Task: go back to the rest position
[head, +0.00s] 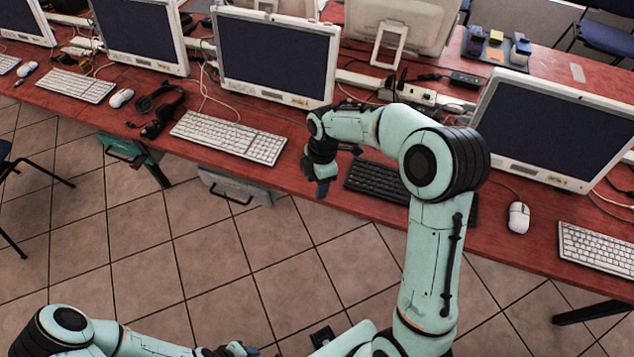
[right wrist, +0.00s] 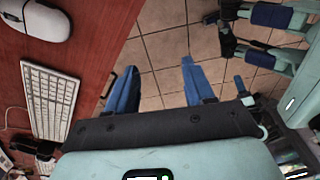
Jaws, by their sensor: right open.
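My right gripper (head: 323,187) points down at the front edge of the red desk (head: 290,180), just left of a black keyboard (head: 376,180). In the right wrist view its two blue fingers stand wide apart (right wrist: 160,88), with only floor tiles between them, so it is open and empty. My left gripper (head: 240,350) shows small at the bottom edge of the head view, low over the floor and away from the desk. Its jaws are too small and cut off to read. No object is seen held.
Monitors stand along the desk, one (head: 276,57) behind my right arm and one (head: 553,130) to its right. A white keyboard (head: 228,137), headphones (head: 160,105) and a white mouse (head: 518,217) lie on it. A power strip (head: 430,97) with cables lies behind. The tiled floor (head: 200,250) in front is mostly clear.

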